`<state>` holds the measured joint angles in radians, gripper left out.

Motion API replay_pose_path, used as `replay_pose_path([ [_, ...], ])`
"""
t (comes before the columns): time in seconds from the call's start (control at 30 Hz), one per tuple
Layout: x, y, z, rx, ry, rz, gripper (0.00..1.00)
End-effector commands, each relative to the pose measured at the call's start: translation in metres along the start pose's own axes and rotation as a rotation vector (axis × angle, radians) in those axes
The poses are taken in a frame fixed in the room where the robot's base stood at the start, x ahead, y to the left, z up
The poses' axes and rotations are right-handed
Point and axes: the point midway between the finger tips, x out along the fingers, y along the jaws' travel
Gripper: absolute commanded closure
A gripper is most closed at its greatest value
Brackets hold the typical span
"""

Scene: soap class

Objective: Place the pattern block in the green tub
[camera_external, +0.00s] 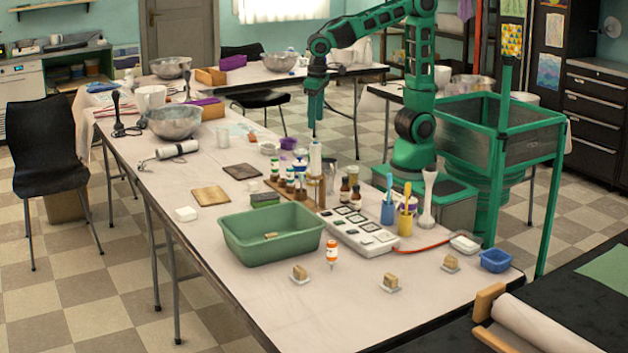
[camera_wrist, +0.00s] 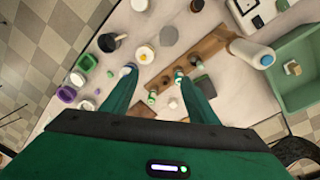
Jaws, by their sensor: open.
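The green tub (camera_external: 240,245) stands on the long table's near half. A small tan block (camera_external: 270,236) lies inside it. The wrist view shows the tub (camera_wrist: 283,92) at the right edge, with the tan block (camera_wrist: 292,68) in it. Three similar tan blocks sit on small white dishes in front: left (camera_external: 300,273), middle (camera_external: 390,281) and right (camera_external: 450,262). I cannot tell which is the pattern block. My gripper (camera_external: 313,122) hangs pointing down, high behind the bottle rack. In the wrist view my gripper (camera_wrist: 154,73) is open, its fingers apart with nothing between them.
A wooden rack (camera_wrist: 190,60) with small bottles lies below my fingers.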

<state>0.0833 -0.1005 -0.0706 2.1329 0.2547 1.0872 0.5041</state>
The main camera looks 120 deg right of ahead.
Motion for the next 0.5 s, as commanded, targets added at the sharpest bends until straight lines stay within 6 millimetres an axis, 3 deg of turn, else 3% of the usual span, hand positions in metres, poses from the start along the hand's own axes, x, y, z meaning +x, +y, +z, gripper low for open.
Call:
replay_pose_path([
  [0.03, 0.003, 0.026, 0.013, -0.028, -0.007, -0.007, 0.46],
  [0.2, 0.022, 0.095, 0.059, -0.153, -0.035, -0.036, 0.46],
  [0.33, 0.039, 0.13, 0.094, -0.237, -0.052, -0.066, 0.46],
  [0.5, 0.054, 0.152, 0.123, -0.309, -0.064, -0.095, 0.46],
])
